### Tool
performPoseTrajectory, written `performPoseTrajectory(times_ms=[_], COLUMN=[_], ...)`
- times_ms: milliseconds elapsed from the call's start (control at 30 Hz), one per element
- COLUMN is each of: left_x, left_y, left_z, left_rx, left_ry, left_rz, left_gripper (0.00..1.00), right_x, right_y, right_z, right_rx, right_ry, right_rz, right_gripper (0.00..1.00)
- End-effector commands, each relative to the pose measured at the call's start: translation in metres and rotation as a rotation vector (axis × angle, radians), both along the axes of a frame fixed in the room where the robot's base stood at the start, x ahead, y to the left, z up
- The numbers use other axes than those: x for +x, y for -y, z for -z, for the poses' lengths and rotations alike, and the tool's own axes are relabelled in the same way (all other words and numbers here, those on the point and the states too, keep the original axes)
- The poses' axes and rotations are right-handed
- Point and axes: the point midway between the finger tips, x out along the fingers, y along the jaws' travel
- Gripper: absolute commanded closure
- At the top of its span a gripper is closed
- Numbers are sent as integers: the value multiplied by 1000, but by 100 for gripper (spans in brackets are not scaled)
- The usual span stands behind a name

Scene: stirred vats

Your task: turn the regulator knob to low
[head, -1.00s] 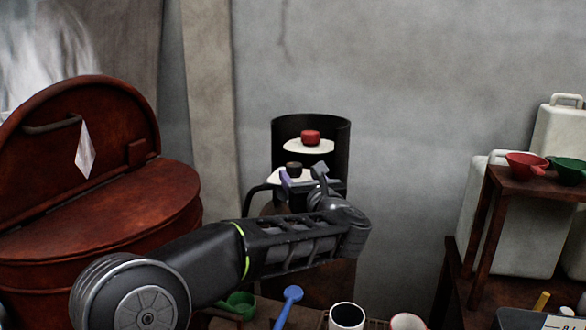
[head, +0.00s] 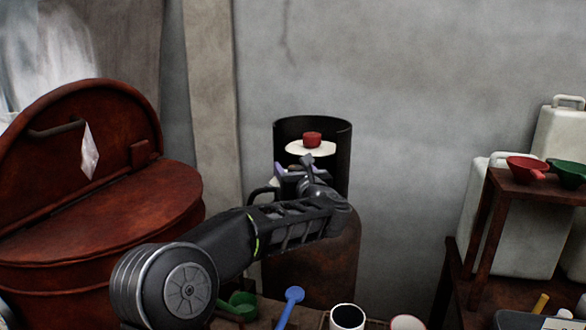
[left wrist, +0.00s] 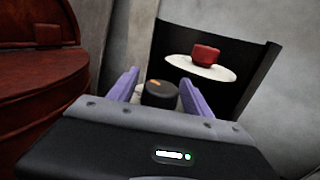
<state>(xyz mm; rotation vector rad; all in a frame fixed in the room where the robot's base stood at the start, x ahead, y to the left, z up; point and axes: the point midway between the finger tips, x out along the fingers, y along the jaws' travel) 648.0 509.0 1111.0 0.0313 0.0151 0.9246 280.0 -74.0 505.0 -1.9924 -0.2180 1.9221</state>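The regulator knob (left wrist: 159,96) is a round black knob with an orange mark on its top, set on a pale plate inside the dark cylinder's open front. In the head view it is hidden behind my left gripper (head: 293,171). In the left wrist view the purple fingers of the left gripper (left wrist: 159,82) stand on either side of the knob, with visible gaps, so it is open and not clasping it. A red knob (head: 312,139) on a white disc (head: 325,149) is above; it also shows in the left wrist view (left wrist: 206,55). My right gripper is not in view.
A dark curved shroud (head: 341,134) stands around the knobs, on a rusty cylinder (head: 340,260). A big red-brown lidded vat (head: 110,220) is at left. A blue scoop (head: 291,302) and mugs (head: 347,317) lie in front. A shelf with funnels (head: 527,168) is at right.

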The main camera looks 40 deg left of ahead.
Motion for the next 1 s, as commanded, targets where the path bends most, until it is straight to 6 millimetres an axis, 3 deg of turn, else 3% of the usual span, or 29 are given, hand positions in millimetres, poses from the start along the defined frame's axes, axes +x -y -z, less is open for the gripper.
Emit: performPoseTrajectory(times_ms=[700, 1000], left_x=[0, 0], left_y=[0, 0], left_z=[0, 2], left_rx=[0, 0], left_ry=[0, 1], left_rz=[0, 16], left_gripper=[100, 100], right_x=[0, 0], right_y=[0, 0], right_z=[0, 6], right_rx=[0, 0], right_ry=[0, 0], right_rz=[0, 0], right_gripper=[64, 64])
